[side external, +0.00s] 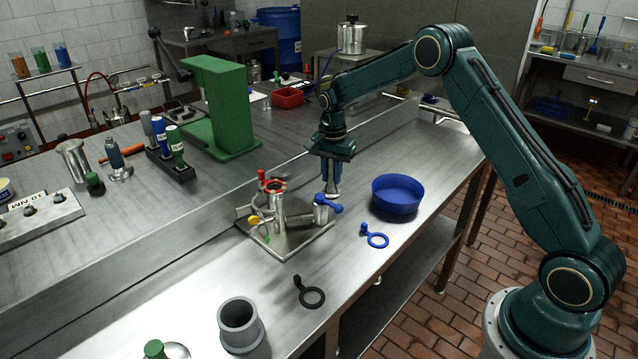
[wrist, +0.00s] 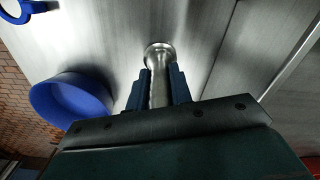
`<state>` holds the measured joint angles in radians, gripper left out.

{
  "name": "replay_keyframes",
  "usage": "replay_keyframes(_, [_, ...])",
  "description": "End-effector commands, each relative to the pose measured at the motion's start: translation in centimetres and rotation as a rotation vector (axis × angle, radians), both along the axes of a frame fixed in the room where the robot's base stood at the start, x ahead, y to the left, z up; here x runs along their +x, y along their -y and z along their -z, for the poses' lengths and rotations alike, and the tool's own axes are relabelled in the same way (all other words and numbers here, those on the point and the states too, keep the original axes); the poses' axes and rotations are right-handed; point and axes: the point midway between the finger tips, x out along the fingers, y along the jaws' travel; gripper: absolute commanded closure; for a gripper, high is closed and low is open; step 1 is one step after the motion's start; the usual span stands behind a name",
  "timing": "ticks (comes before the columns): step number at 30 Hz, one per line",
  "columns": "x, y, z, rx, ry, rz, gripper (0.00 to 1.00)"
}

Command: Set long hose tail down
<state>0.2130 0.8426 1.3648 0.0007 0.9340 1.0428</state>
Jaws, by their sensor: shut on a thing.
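The long hose tail (wrist: 159,88) is a slim steel tube with a round flange at its far end. My gripper (wrist: 161,77) is shut on it, with a dark finger pad on each side. In the side external view my gripper (side external: 331,168) points down over the steel bench, between the valve block and the blue bowl. The hose tail (side external: 331,190) hangs upright below the fingers, its lower end close to the bench top. I cannot tell whether it touches. The steel valve block (side external: 280,215), with red, blue and yellow handles, stands on a square plate just left.
A blue bowl (side external: 398,196) stands close on the right. A blue ring tool (side external: 375,237) and a black ring tool (side external: 310,297) lie in front. A grey cup (side external: 240,325) stands nearer the camera. A green press (side external: 215,105) stands behind on the left. The bench behind my gripper is clear.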

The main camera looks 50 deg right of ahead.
Motion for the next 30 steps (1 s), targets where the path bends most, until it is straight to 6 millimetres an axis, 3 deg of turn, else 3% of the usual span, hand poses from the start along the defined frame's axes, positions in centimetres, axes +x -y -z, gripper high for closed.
replay_keyframes(9, [0.0, 0.0, 0.3, 0.000, 0.000, 0.000, 1.00])
replay_keyframes(10, [0.0, 0.0, 0.3, 0.000, 0.000, 0.000, 0.73])
replay_keyframes(12, [0.0, 0.0, 0.3, 0.000, 0.000, 0.000, 0.59])
replay_keyframes(13, [0.0, 0.0, 0.3, 0.000, 0.000, 0.000, 0.57])
replay_keyframes(23, [0.0, 0.0, 0.1, 0.000, 0.000, 0.000, 0.57])
replay_keyframes(30, [0.1, 0.0, -1.3, 0.000, 0.002, 0.000, 0.57])
